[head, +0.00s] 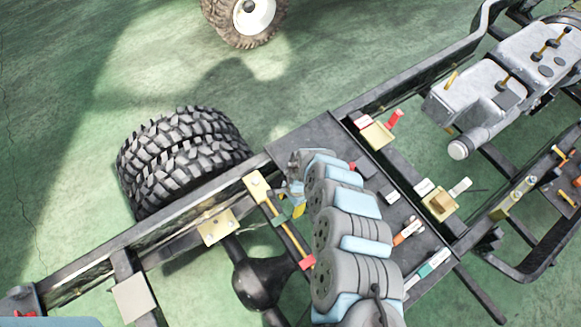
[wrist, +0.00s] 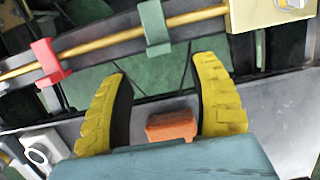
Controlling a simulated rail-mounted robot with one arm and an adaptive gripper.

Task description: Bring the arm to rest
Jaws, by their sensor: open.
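My arm (head: 352,235), grey with light blue joints, reaches up from the bottom of the head view over the chassis frame. My gripper (head: 297,207) is at its far end, mostly hidden by the arm; one yellow finger shows. In the wrist view my gripper (wrist: 162,68) has its two yellow fingers spread apart, with nothing held. An orange-red block (wrist: 172,126) shows between the fingers, apart from both, on a grey surface.
A gold rod (wrist: 105,41) with a red clip (wrist: 48,62) and a green clip (wrist: 154,22) crosses beyond the fingertips. A dark plate (head: 312,140) with small parts lies beside the arm. Big tyres (head: 180,160) stand left; a grey engine-like casing (head: 500,85) is at upper right.

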